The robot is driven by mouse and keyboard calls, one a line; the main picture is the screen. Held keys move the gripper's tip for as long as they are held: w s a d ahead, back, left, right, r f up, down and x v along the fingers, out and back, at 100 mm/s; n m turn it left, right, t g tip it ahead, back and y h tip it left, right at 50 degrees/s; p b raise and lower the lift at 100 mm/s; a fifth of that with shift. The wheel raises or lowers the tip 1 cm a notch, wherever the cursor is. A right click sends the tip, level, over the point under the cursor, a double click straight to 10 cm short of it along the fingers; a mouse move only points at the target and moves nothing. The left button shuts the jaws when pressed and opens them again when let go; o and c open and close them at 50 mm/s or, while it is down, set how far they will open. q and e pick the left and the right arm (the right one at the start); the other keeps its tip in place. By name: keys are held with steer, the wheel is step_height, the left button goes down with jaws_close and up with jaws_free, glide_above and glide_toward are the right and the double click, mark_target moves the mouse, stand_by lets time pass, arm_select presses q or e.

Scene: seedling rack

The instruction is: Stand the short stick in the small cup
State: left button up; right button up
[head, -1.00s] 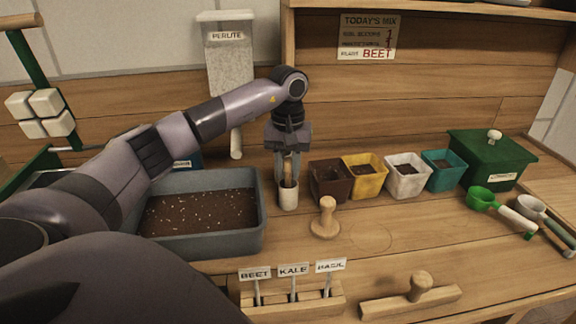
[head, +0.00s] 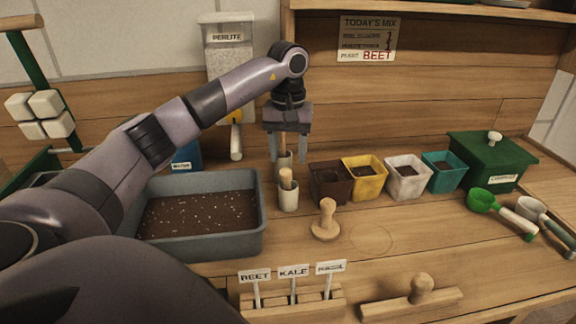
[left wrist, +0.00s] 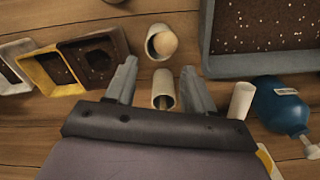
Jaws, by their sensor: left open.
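A short wooden stick (head: 286,178) with a rounded top stands in the front white cup (head: 288,199). In the left wrist view this stick (left wrist: 167,43) shows end-on, leaning against the rim of its cup (left wrist: 152,50). A second white cup (head: 285,159) is just behind, with a thinner stick (head: 282,143) rising from it. My left gripper (head: 289,158) is open above and around the rear cup, holding nothing. In the left wrist view the rear cup (left wrist: 161,84) lies between the spread fingers (left wrist: 158,82). My right gripper is out of view.
A grey soil tray (head: 200,244) is left of the cups; small pots, including a brown one (head: 328,189) and a yellow one (head: 370,187), stand right. A wooden knobbed tool (head: 326,222) is in front. A perlite dispenser (head: 229,65) and a blue bottle (left wrist: 281,105) are behind.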

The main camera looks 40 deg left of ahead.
arm_select(q)
step_height(320, 180, up, 7)
steer(key=shift+r+p, duration=0.2)
steer(key=shift+p, duration=0.25)
steer(key=shift+f, duration=0.1)
stand_by(0.4)
